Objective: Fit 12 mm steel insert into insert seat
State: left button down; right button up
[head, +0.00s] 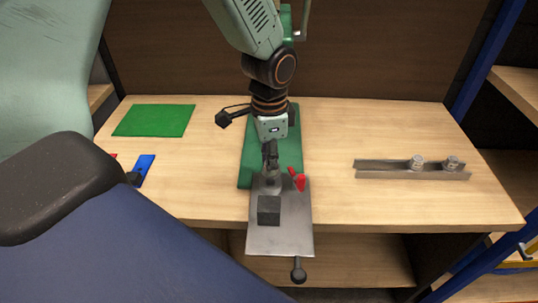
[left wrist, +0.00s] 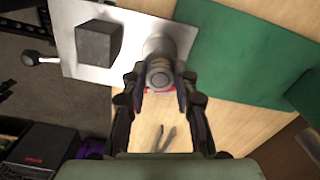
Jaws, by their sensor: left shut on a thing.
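My left gripper (head: 270,150) reaches down over the green base of a fixture on the wooden table. In the left wrist view its fingers (left wrist: 160,98) are shut around a small grey steel cylinder, likely the 12 mm steel insert (left wrist: 159,74). A wider pale cylinder, possibly the insert seat (left wrist: 176,38), stands right behind it on the steel plate (head: 265,242). I cannot tell whether the two touch or are lined up. In the head view the gripper largely hides both. My right gripper is not in view.
A dark block (head: 269,211) sits on the plate, with a red part (head: 298,180) beside the gripper. A ball-ended handle (head: 298,271) sticks out in front. At right, a steel rail (head: 385,170) holds two metal cylinders. A green mat (head: 155,120) lies at left. Table between fixture and rail is clear.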

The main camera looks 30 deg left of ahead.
pick_arm(q)
jog(key=shift+s+a, duration=0.1)
jog(key=shift+s, duration=0.05)
jog(key=shift+f, duration=0.1)
jog(key=shift+p, duration=0.3)
jog(key=shift+f, duration=0.1)
dwell(0.4)
jog(key=shift+p, duration=0.35)
jog(key=shift+f, duration=0.3)
dwell(0.5)
jog(key=shift+f, duration=0.25)
